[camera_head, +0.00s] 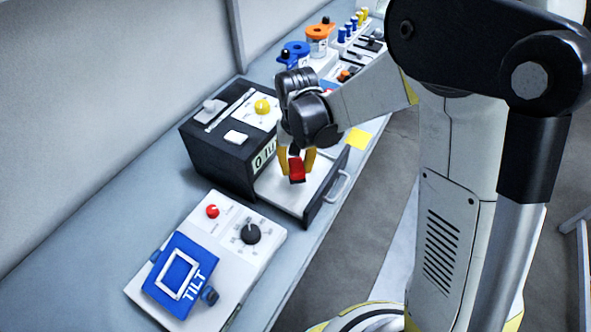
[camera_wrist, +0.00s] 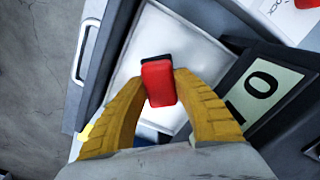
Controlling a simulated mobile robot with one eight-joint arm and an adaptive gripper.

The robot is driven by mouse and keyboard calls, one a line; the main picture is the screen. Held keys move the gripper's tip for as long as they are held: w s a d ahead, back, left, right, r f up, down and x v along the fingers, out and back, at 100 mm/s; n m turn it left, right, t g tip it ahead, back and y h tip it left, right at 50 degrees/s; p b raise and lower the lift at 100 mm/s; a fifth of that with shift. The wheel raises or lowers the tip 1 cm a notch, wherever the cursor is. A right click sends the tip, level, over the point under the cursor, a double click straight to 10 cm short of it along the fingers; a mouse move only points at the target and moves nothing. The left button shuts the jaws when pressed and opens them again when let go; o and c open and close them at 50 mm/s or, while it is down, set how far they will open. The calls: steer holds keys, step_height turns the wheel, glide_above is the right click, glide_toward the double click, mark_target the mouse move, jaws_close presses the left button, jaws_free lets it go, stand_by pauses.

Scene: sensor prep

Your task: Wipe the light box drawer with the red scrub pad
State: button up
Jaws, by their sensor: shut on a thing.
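The light box (camera_head: 222,150) is a black box with a label on its front. Its drawer (camera_head: 318,182) is pulled out and has a pale bottom; the drawer also shows in the wrist view (camera_wrist: 187,43). My gripper (camera_head: 297,165) has yellow fingers shut on the red scrub pad (camera_head: 297,172). In the wrist view the pad (camera_wrist: 158,84) is red with a dark part at its far end, between the fingertips (camera_wrist: 160,88). The pad is over the drawer's pale bottom. I cannot tell whether it touches it.
A white panel with knobs and a blue TILT unit (camera_head: 181,275) lies in front of the drawer. A yellow note (camera_head: 357,139) lies beyond the drawer. Blue and orange devices (camera_head: 318,38) stand farther back. The drawer handle (camera_head: 338,187) faces the bench edge.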

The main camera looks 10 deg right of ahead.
steer(key=shift+r+p, duration=0.8)
steer(key=shift+r, duration=0.65)
